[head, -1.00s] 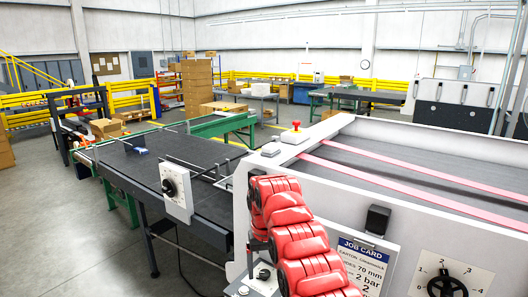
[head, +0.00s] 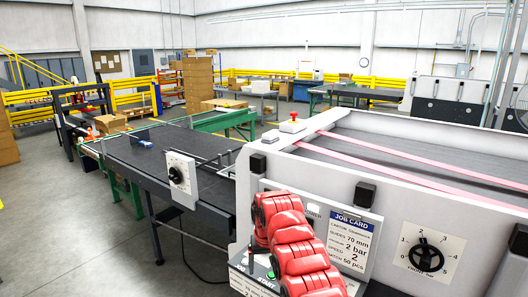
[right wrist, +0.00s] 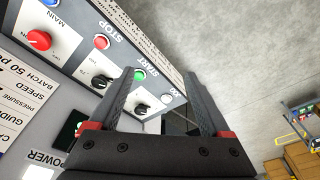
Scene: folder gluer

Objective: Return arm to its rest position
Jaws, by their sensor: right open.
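My right arm (head: 297,245) is red and reaches up in front of the white machine, left of the job card (head: 352,240). Its gripper is mostly hidden behind the arm in the head view. In the right wrist view my right gripper (right wrist: 165,88) shows two dark fingers spread apart with nothing between them. Beyond the fingers is the control panel, with a red STOP button (right wrist: 101,42), a green START button (right wrist: 140,75) and a red MAIN knob (right wrist: 39,40). I cannot tell how far the fingers are from the panel. My left gripper is not in view.
The white machine (head: 385,150) with pink belts fills the right side; its pressure dial (head: 427,258) faces me. A dark conveyor table (head: 190,165) with a knob plate (head: 180,176) extends left. Grey floor (head: 70,225) at the left is clear.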

